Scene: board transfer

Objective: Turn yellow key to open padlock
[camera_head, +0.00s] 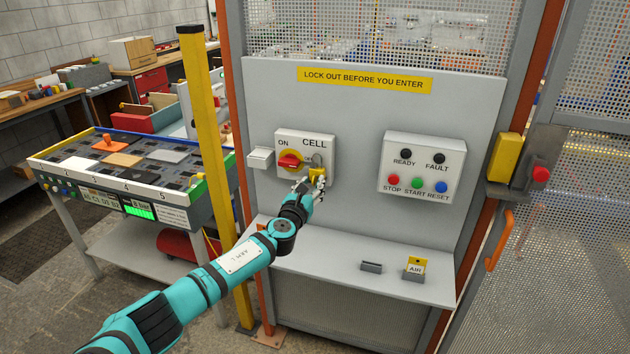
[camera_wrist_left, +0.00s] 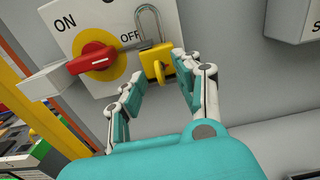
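A yellow padlock (camera_head: 318,174) with a grey shackle hangs at the lower right of the CELL switch box (camera_head: 321,143). In the left wrist view the padlock (camera_wrist_left: 157,63) is near the red switch handle (camera_wrist_left: 92,58), which lies across a yellow disc. My left gripper (camera_head: 308,189) is close to the padlock. In the left wrist view its fingers (camera_wrist_left: 160,75) stand apart, one at each side of the padlock's lower part. I cannot tell whether they touch it. I cannot make out a separate yellow key. My right gripper is out of view.
A small grey box (camera_head: 260,158) sticks out left of the switch. A button box (camera_head: 422,166) is to the right. Below, a ledge (camera_head: 330,262) carries a yellow AIR-labelled item (camera_head: 415,267). A yellow post (camera_head: 212,150) and a board table (camera_head: 120,175) stand left.

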